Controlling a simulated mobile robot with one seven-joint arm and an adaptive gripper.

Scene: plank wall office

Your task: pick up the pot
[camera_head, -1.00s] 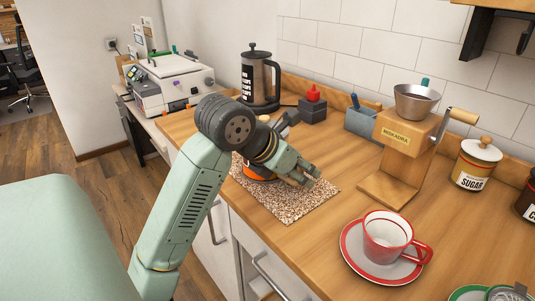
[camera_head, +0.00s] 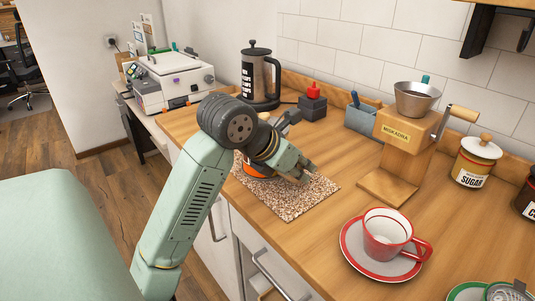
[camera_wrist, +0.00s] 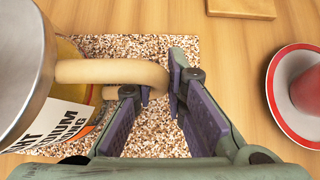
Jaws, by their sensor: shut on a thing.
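The pot (camera_head: 257,170) has an orange band and is mostly hidden behind my gripper (camera_head: 303,172) in the head view. It is at the speckled mat (camera_head: 300,203) on the wooden counter. In the wrist view the pot (camera_wrist: 60,118) fills the left side, with a metal rim, a printed white label and a tan handle reaching right. My gripper (camera_wrist: 160,82) is shut on the end of this handle, between its two fingers. I cannot tell whether the pot's base touches the mat.
A red-rimmed cup on a saucer (camera_head: 350,250) stands to the front right. A wooden coffee grinder (camera_head: 403,145) stands right of the mat. A French press (camera_head: 260,78), a dark block with a red top (camera_head: 313,104) and a blue-grey box (camera_head: 361,121) are behind.

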